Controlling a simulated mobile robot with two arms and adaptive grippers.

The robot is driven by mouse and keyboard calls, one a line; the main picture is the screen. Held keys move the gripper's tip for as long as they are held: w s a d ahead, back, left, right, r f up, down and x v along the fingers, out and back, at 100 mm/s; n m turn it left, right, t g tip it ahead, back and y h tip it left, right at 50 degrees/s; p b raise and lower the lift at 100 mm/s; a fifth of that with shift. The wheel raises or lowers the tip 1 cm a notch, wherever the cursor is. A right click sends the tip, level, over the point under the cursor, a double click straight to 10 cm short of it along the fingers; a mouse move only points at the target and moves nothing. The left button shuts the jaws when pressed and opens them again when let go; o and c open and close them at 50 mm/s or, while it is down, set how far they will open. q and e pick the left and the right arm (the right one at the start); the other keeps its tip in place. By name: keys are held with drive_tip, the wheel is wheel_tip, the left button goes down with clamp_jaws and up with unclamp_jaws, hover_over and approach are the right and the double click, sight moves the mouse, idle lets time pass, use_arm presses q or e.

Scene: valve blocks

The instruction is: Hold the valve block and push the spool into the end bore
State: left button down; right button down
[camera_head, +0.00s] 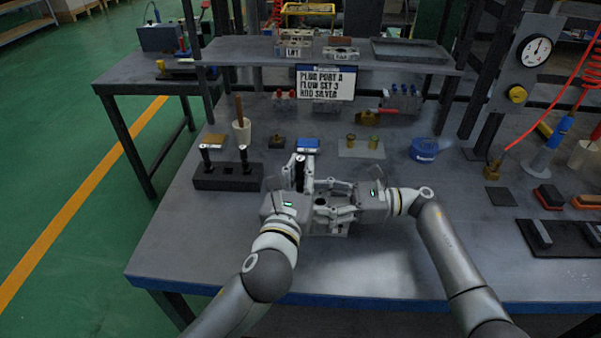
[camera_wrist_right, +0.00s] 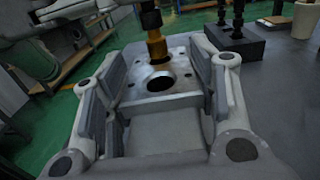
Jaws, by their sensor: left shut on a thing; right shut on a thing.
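The valve block (camera_head: 335,218) is a grey metal block with a round bore (camera_wrist_right: 160,84) in its face, on the bench in front of me. My right gripper (camera_head: 335,200) is shut on it, with a finger on each side in the right wrist view (camera_wrist_right: 160,100). My left gripper (camera_head: 302,184) is shut on the spool, whose black upper part (camera_head: 300,170) stands upright. In the right wrist view the spool's brass-coloured lower end (camera_wrist_right: 156,48) hangs above the block, near the bore. I cannot tell whether it touches the block's face.
A black rack (camera_head: 228,178) with two black-handled pieces stands left of my grippers. A blue box (camera_head: 307,145), a mat with brass pieces (camera_head: 362,150) and a blue round tub (camera_head: 424,150) lie behind. A sign (camera_head: 326,82) hangs at the shelf.

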use_arm(q)
drive_tip(key=shift+f, duration=0.1)
drive_tip(key=shift+f, duration=0.55)
drive_tip(key=c, duration=1.4)
unclamp_jaws()
drive_tip(key=shift+r, duration=0.2)
drive_tip(key=s, duration=0.4)
drive_tip(key=s+a, duration=0.1)
drive_tip(key=s, duration=0.7)
drive_tip(key=shift+a+r, duration=0.3)
drive_tip(key=shift+r, duration=0.1)
